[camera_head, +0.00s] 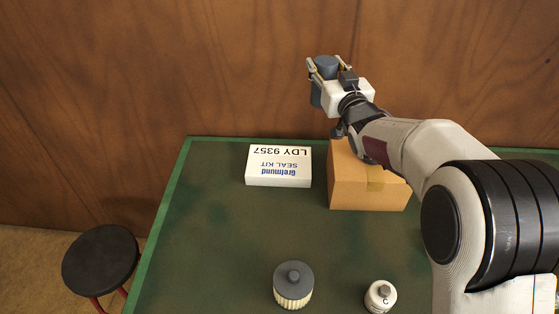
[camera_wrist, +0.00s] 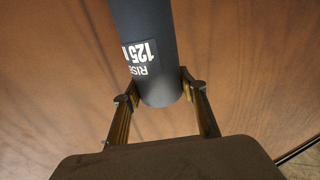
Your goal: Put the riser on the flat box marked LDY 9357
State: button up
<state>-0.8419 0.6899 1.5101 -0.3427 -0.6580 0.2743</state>
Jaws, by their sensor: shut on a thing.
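The riser (camera_wrist: 148,45) is a dark grey cylinder with a black label reading "RISE" and "125". In the wrist view my gripper (camera_wrist: 160,88) is shut on it near one end, a finger on each side. In the head view the riser (camera_head: 326,66) is held high, above and behind the table's far edge, partly hidden by my gripper (camera_head: 327,76). The flat white box marked LDY 9357 (camera_head: 279,165) lies on the table to the left of the brown box, its lettering upside down in the picture. Its top is bare.
A taller brown cardboard box (camera_head: 365,190) stands just right of the flat box, under my arm. A ribbed grey-capped container (camera_head: 293,286) and a small white bottle marked C (camera_head: 380,297) stand nearer. The green table (camera_head: 220,220) is clear at left. A stool (camera_head: 100,260) stands beyond its left edge.

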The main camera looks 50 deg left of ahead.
jog(key=s+a+n+g+y, duration=0.1)
jog(key=s+a+g, duration=0.1)
jog(key=s+a, duration=0.55)
notch_tip(320, 180, down, 11)
jog(key=s, duration=0.1)
jog(key=shift+d, duration=0.1)
notch_tip(320, 180, down, 6)
jog(key=shift+n, duration=0.3)
dwell(0.3)
jog(key=shift+f, duration=0.1)
jog(key=shift+f, duration=1.8)
jog(key=shift+f, duration=0.15)
